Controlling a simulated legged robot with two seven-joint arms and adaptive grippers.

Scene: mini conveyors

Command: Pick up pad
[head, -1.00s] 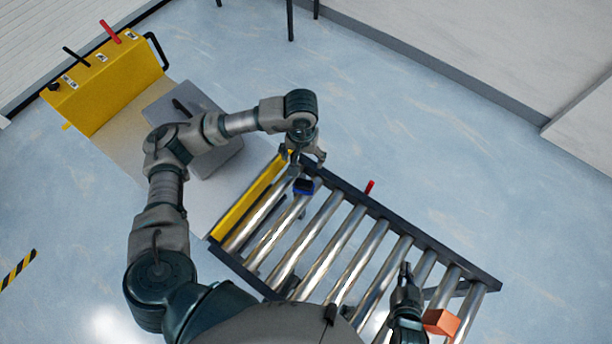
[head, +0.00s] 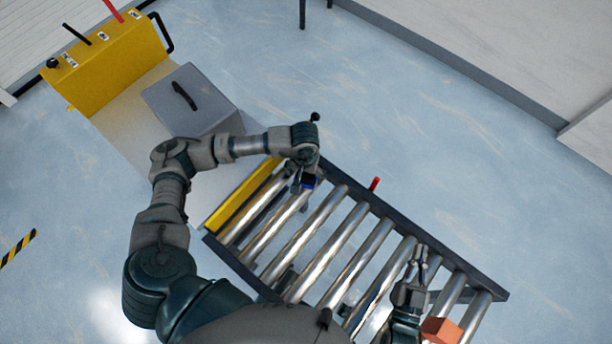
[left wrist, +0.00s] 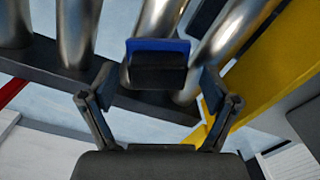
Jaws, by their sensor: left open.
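The pad appears to be a small blue and black block (head: 309,181) on the rollers at the conveyor's far left end, partly hidden by my left arm. It also shows in the left wrist view as a dark block with a blue top (left wrist: 158,62). My left gripper (head: 302,180) is open right at the block. In the left wrist view its two fingers (left wrist: 157,84) stand apart, one on each side of the block's near end, with gaps showing. My right gripper (head: 418,256) is empty above the right part of the rollers, its two fingers slightly apart.
The roller conveyor (head: 384,215) has a dark frame, a yellow end plate (head: 240,203) and a red lever (head: 375,184). An orange block (head: 441,331) lies by my right gripper. A grey box (head: 190,100) and yellow control panel (head: 115,60) stand at the upper left.

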